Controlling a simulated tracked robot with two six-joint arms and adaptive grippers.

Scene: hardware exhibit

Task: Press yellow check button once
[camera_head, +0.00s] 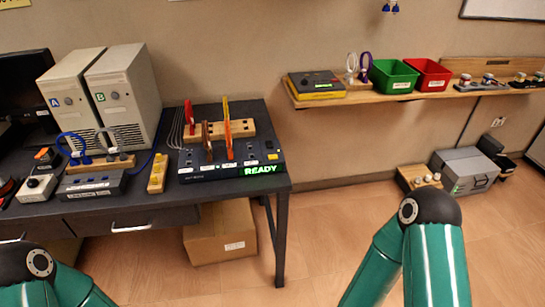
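A dark test box (215,173) stands on the right part of the black desk, with a lit green "READY" display (264,170) on its front. A small yellow patch (272,157), which looks like a button, is on its top near the right edge. Its label is too small to read. Red, brown and orange upright pieces (228,130) stand at the box and a wooden block behind it. Only green links of my two arms show, at the bottom left and bottom right. Neither gripper is in view.
Two beige computer towers (123,90), a grey box (95,187) and a yellow strip (156,173) share the desk (130,208). A wall shelf (345,97) holds green (395,77) and red (428,75) bins. A cardboard box (220,232) sits under the desk.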

